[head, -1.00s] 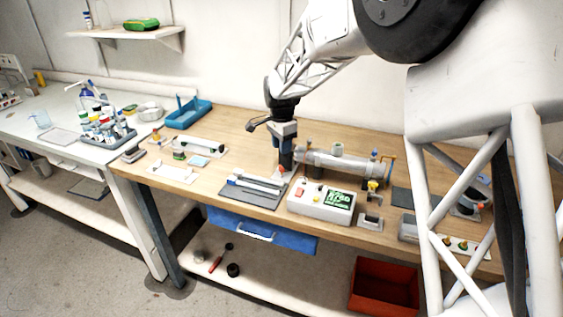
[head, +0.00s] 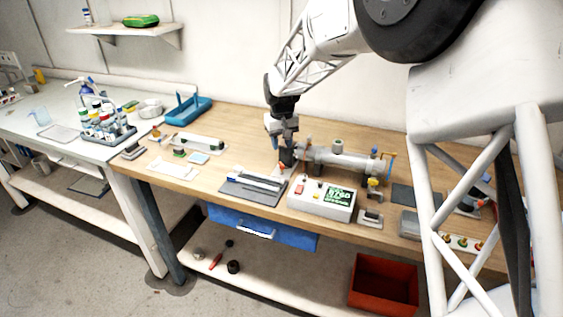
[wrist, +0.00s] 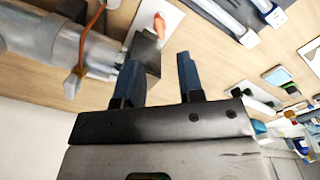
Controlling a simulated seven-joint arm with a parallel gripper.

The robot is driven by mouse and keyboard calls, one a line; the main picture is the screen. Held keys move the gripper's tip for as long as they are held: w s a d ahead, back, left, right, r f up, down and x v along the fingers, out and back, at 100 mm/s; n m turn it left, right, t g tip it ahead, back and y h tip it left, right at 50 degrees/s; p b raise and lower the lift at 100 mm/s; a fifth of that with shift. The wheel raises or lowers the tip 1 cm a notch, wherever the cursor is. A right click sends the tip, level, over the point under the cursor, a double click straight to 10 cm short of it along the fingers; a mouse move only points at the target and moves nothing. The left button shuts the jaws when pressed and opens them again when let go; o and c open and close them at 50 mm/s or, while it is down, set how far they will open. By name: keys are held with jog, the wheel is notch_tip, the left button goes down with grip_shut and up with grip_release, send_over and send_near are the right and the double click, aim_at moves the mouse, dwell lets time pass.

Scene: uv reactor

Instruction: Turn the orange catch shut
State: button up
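The clear-and-grey reactor tube (head: 340,161) lies on the wooden bench; its near end shows in the wrist view (wrist: 52,38). A small orange catch-like piece (wrist: 160,25) stands by a dark block (wrist: 146,52) on a white plate, just beyond my fingers. A thin orange band (wrist: 92,32) curves over the tube end; I cannot tell for certain which orange part is the catch. My gripper (wrist: 160,72) is open, with a gap between its blue fingers and nothing seen held. In the head view my gripper (head: 287,158) is tilted at the tube's left end and hides part of it.
A white control box (head: 322,197) with a green display stands in front of the tube. A dark grey tray (head: 252,192) with pale bars lies left of it. A blue-handled valve (head: 389,162) is at the tube's right end. Bench behind the tube is clear.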

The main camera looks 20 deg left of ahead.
aim_at(281, 166)
jog(key=shift+n, duration=0.5)
jog(key=shift+f, duration=3.9)
jog(key=shift+c, duration=0.4)
grip_shut()
